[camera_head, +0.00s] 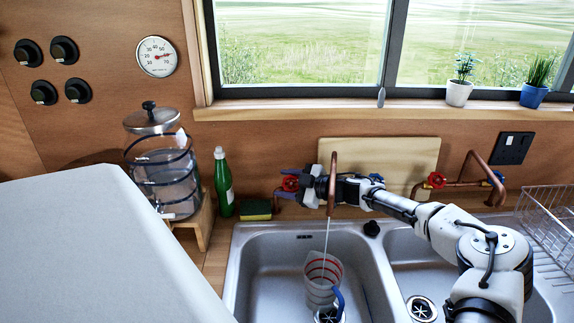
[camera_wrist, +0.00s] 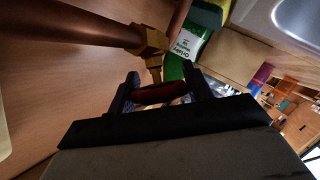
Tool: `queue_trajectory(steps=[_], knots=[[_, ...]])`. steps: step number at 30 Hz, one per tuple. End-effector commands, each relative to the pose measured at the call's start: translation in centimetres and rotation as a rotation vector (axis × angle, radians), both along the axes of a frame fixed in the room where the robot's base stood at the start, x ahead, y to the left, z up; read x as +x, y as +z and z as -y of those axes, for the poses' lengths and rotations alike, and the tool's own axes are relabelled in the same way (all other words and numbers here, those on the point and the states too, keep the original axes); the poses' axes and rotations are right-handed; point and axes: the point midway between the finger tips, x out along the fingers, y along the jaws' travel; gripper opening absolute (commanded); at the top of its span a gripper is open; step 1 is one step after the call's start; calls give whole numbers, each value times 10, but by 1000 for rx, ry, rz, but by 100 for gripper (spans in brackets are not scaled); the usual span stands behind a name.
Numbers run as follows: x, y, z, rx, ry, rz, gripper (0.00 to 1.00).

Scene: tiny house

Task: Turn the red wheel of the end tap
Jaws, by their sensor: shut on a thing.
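The red wheel (camera_head: 290,184) of the left-hand tap is on the copper pipework behind the left sink basin. My gripper (camera_head: 287,184) reaches it from the right, with one dark finger above and one below the wheel. In the wrist view my gripper (camera_wrist: 159,88) is shut on the red wheel (camera_wrist: 160,94), seen edge-on between the fingertips. A brass fitting (camera_wrist: 151,42) and a copper pipe (camera_wrist: 85,27) lie just beyond it. A thin stream of water runs from the copper spout (camera_head: 333,168) into a clear jug (camera_head: 322,276) with red bands and a blue handle.
A second red wheel (camera_head: 437,180) is farther right. A green bottle (camera_head: 222,185), a sponge (camera_head: 256,209) and a glass dispenser (camera_head: 163,175) stand left of the tap. A wire rack (camera_head: 552,220) is at the right. A board (camera_head: 395,160) leans behind my arm.

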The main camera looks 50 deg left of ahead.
Motion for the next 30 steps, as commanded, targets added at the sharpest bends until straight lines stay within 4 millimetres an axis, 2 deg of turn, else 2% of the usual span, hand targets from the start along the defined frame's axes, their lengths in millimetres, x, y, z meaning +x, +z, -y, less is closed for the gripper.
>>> queue_trajectory(steps=[12, 26, 27, 30], knots=[[-1, -1, 1, -60, 133, 78, 28], [-1, -1, 1, -65, 145, 85, 28], [-1, -1, 1, -64, 144, 85, 52], [-1, -1, 1, -65, 144, 84, 65]])
